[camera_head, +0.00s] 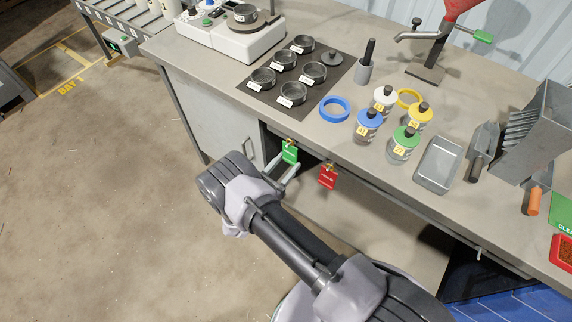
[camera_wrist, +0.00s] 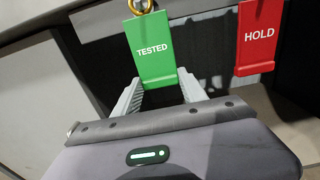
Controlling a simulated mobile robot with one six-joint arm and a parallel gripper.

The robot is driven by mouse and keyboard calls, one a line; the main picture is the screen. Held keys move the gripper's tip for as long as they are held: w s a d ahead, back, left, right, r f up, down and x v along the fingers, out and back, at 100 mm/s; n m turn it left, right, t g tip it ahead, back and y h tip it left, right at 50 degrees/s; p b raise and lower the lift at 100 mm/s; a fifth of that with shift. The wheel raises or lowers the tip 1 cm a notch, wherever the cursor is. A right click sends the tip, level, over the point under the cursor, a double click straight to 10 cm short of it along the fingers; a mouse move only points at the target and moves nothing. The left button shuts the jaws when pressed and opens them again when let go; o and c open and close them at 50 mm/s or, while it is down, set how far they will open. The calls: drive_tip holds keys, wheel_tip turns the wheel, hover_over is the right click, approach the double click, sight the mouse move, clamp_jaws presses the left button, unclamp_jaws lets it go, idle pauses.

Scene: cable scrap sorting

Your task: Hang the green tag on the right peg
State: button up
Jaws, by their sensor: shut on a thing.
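My gripper (camera_head: 283,168) is shut on the tag's lower part, one pale finger on each side in the wrist view (camera_wrist: 160,90). A red tag (camera_head: 328,177) marked "HOLD" (camera_wrist: 259,36) hangs just to the right, apart from my gripper. The pegs are too small or hidden to tell apart, so I cannot tell whether the green tag's ring is on one.
The grey bench (camera_head: 317,150) has an open space under its front edge. On top are a black mat (camera_head: 272,98) with several round dishes, several capped bottles, a blue tape roll (camera_head: 335,109) and a metal tray (camera_head: 437,165).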

drive_tip(key=shift+r+b+v, duration=0.1)
drive_tip(key=shift+b+v, duration=0.05)
drive_tip(key=shift+v, duration=1.35)
drive_tip(key=shift+r+b+v, duration=0.15)
drive_tip(key=shift+v, duration=1.35)
drive_tip(key=shift+c, duration=0.6)
